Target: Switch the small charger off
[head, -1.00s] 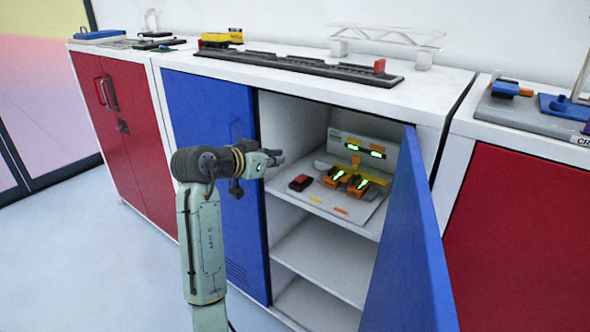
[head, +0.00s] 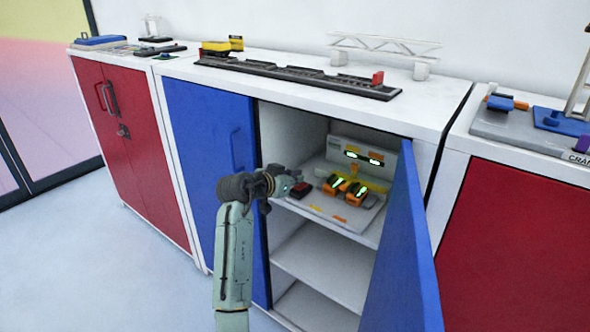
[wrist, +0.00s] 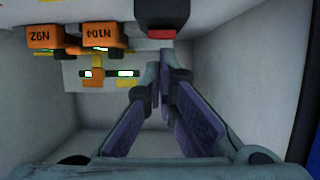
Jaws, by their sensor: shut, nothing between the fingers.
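A charging station (head: 364,153) stands on the upper shelf inside the open blue cabinet; its pale back panel has two lit green displays. Two orange packs (head: 350,190) with green lights sit in front of it; in the wrist view, upside down, the packs (wrist: 103,37) carry dark lettering. A small black box with a red top (head: 301,189) lies left of the packs; it shows at the top of the wrist view (wrist: 160,20). I cannot tell which part is the small charger's switch. My gripper (head: 296,184) is shut and empty, close to the red-topped box; contact is unclear.
The blue right door (head: 405,245) stands open at the right; the left door (head: 205,150) is shut. The cabinet's side wall (wrist: 240,75) is near my fingers in the wrist view. Lower shelves (head: 325,268) are bare. A rail model (head: 300,75) lies on top.

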